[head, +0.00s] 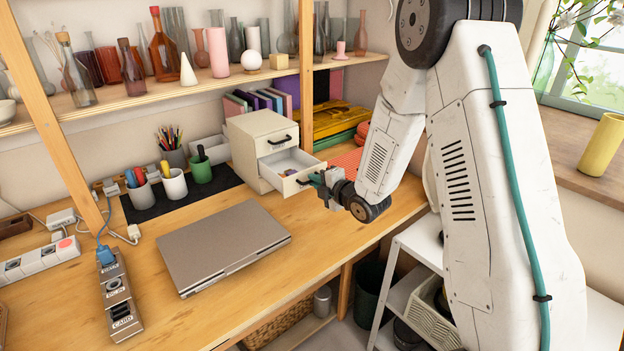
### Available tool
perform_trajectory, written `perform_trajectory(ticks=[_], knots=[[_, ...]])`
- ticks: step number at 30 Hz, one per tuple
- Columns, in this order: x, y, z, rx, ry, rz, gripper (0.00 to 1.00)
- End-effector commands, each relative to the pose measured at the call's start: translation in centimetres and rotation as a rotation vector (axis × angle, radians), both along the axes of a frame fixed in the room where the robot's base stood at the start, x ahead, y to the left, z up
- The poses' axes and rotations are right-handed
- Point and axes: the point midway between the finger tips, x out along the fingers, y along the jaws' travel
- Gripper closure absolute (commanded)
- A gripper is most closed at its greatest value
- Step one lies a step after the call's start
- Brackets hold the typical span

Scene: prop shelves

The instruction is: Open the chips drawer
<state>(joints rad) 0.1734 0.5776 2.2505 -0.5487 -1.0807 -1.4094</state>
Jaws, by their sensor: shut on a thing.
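A small cream drawer cabinet (249,131) stands on the wooden desk against the back wall. Its upper drawer (276,138) is closed and has a dark handle. Its lower drawer (291,173) is pulled out, and small things lie inside it. The drawer labels are too small to read. My gripper (318,182) is at the front of the lower drawer, at its handle, and is shut on it. The fingertips partly hide the right part of the drawer front.
A closed grey laptop (223,246) lies on the desk in front of the cabinet. Pen cups (174,184) stand on a dark mat to the left. A wooden shelf with bottles runs above.

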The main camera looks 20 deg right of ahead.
Motion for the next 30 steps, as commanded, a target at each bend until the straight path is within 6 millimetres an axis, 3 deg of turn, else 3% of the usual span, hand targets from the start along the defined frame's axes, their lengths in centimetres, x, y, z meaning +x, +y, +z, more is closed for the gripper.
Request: perform_trajectory(ticks=[16,18,30], knots=[[-0.9,-0.9,-0.2,-0.001,0.004,0.001,1.0],[-0.9,-1.0,-0.2,0.0,0.004,0.0,0.72],[-1.5,-1.5,0.1,-0.001,0.002,-0.006,0.7]])
